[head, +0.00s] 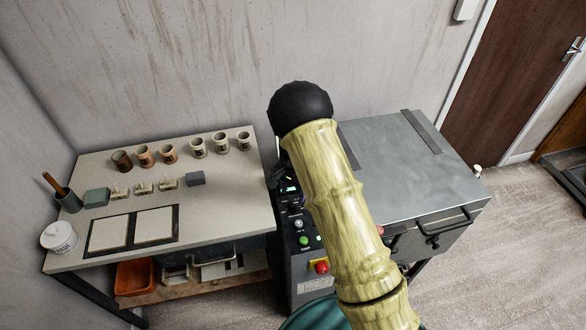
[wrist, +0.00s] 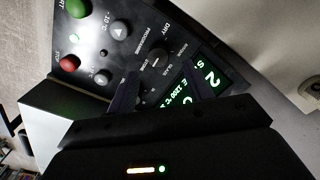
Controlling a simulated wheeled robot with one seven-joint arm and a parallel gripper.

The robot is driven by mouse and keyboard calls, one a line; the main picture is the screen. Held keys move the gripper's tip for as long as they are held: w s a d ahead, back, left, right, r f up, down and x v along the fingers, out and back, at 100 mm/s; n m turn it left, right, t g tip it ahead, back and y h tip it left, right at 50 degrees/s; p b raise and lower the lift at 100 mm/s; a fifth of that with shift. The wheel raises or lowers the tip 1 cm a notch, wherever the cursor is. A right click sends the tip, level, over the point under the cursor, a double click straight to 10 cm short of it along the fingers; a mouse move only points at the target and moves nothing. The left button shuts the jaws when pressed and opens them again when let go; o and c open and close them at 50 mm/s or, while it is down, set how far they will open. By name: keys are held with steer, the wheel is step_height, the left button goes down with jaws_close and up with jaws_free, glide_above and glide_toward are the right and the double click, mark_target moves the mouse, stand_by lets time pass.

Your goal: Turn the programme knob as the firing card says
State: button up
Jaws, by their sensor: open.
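The dark control panel (head: 294,258) stands between the table and the grey kiln (head: 405,165). In the wrist view the panel (wrist: 95,45) appears turned, with a PROGRAMME label, a DRY mark and further small marks too blurred to read. My gripper (wrist: 160,86) is open, its two dark fingers apart over the panel on either side of the programme knob (wrist: 153,88). I cannot make out a firing card in either view.
A green button (wrist: 77,8), a red button (wrist: 67,62) and a grey arrow button (wrist: 119,29) lie near the knob. The table (head: 225,226) at left holds several cups, small blocks and two framed pale sheets. A red stop button (head: 321,267) sits low on the panel.

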mark_target(293, 203)
step_height(293, 203, up, 12)
steer(key=b, duration=0.1)
steer(key=shift+r, duration=0.15)
stand_by(0.5)
steer(key=s+d+r+n+t, duration=0.1)
steer(key=s+d+r+n, duration=0.1)
steer(key=s+d, duration=0.2)
steer(key=s+d+r+n, duration=0.2)
steer(key=s+d, duration=0.2)
steer(key=s, duration=0.6)
steer(key=s+d+r+n+t, duration=0.1)
steer(key=s+d+r+n, duration=0.1)
steer(key=s, duration=0.6)
steer(key=d+r, duration=0.1)
steer(key=d, duration=0.1)
steer(key=shift+d+n+t, duration=0.3)
steer(key=shift+n, duration=0.1)
steer(key=shift+s, duration=0.1)
steer(key=shift+s+a, duration=0.1)
steer(key=shift+s, duration=0.1)
